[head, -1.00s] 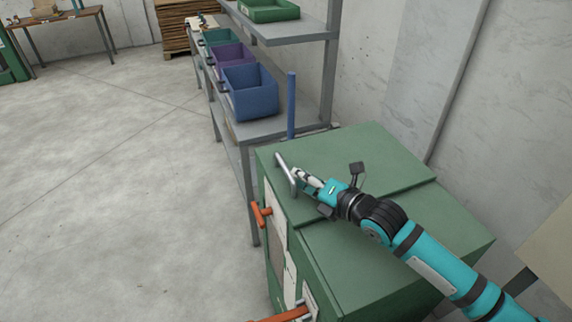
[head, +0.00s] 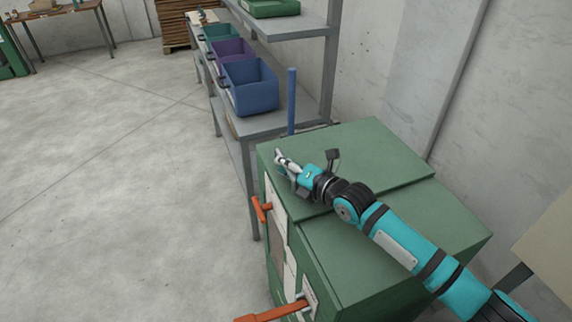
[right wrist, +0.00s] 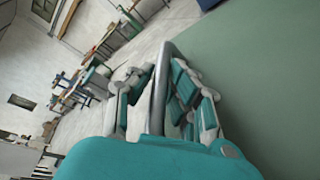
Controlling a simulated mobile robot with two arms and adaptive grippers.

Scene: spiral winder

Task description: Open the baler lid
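The baler is a green box-shaped machine (head: 360,270), with its flat green lid (head: 370,155) lying closed on top. A grey metal bar handle (right wrist: 159,85) is at the lid's left edge. In the head view it is mostly hidden behind my right gripper (head: 280,160). In the right wrist view, my right gripper (right wrist: 161,68) has a finger on each side of the bar, with narrow gaps that make it look open around it. Firm contact is not clear. An orange latch handle (head: 261,209) and a second orange handle (head: 275,314) are on the baler's front. My left gripper is not in view.
A grey shelf (head: 270,123) with blue (head: 250,95), purple and teal bins stands behind the baler. A blue post (head: 291,100) rises by the baler's back edge. A concrete wall (head: 400,80) is close on the right. The floor (head: 130,200) to the left is clear.

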